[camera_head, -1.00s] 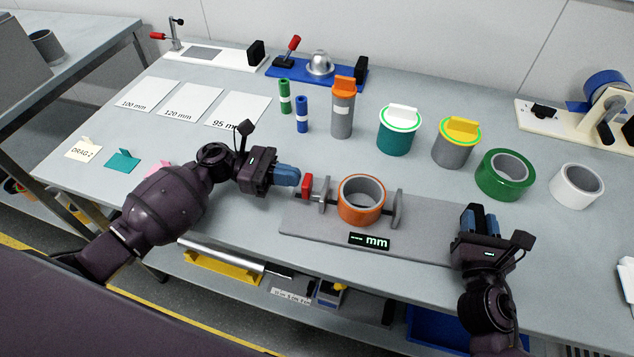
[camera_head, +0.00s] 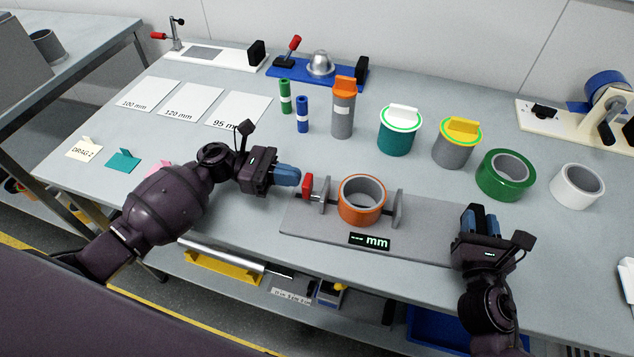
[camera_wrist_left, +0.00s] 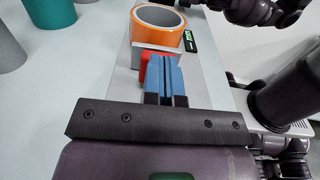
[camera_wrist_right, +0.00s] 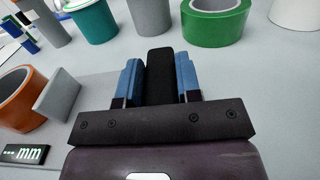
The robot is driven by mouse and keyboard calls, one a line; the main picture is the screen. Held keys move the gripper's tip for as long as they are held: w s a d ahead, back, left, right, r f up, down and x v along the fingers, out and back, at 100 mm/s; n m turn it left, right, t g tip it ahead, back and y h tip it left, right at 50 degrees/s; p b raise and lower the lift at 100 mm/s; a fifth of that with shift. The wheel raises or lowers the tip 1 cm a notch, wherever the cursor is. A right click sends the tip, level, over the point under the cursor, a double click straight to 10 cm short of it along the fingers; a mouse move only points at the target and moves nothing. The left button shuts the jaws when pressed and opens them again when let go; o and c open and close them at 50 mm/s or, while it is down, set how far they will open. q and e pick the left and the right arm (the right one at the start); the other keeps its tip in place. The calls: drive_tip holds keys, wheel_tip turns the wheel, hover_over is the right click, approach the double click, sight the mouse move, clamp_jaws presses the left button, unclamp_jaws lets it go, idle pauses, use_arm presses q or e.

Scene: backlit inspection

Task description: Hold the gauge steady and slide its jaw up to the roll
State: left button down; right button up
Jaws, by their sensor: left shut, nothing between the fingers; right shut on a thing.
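The gauge is a flat grey plate (camera_head: 420,242) with a small display reading "mm" (camera_head: 370,241). An orange roll (camera_head: 361,200) stands on it between two grey jaws: the left jaw (camera_head: 324,195), with a red block (camera_head: 307,185) on its outer side, and the right jaw (camera_head: 397,209). My left gripper (camera_head: 298,177) is shut and empty, its fingertips beside the red block; in the left wrist view its fingers (camera_wrist_left: 171,75) overlap that block, so contact is unclear. My right gripper (camera_head: 479,217) is shut on a black block (camera_wrist_right: 160,75) at the plate's right end.
Behind stand a green tape roll (camera_head: 505,174), a white roll (camera_head: 577,186), a teal pot (camera_head: 398,134) and a grey pot with yellow lid (camera_head: 455,145). Cards marked 100, 120 and 95 mm (camera_head: 238,112) lie at the back left. The table's front edge is close.

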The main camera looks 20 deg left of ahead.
sight(311, 180)
use_arm(q)
drive_tip(key=shift+w+d, duration=0.2)
drive_tip(key=shift+d, duration=2.4)
idle(0.3)
drive_tip(key=shift+a+f, duration=0.1)
idle(0.3)
drive_tip(key=shift+s+a, duration=0.15)
drive_tip(key=shift+a, duration=1.8)
drive_tip(key=a, duration=0.8)
drive_tip(key=s+a, duration=0.1)
drive_tip(key=a, duration=0.3)
drive_tip(key=d, duration=1)
drive_tip(key=w+d, duration=0.1)
drive_tip(key=d, duration=0.4)
drive_tip(key=shift+w+d, duration=0.1)
drive_tip(key=shift+d, duration=0.1)
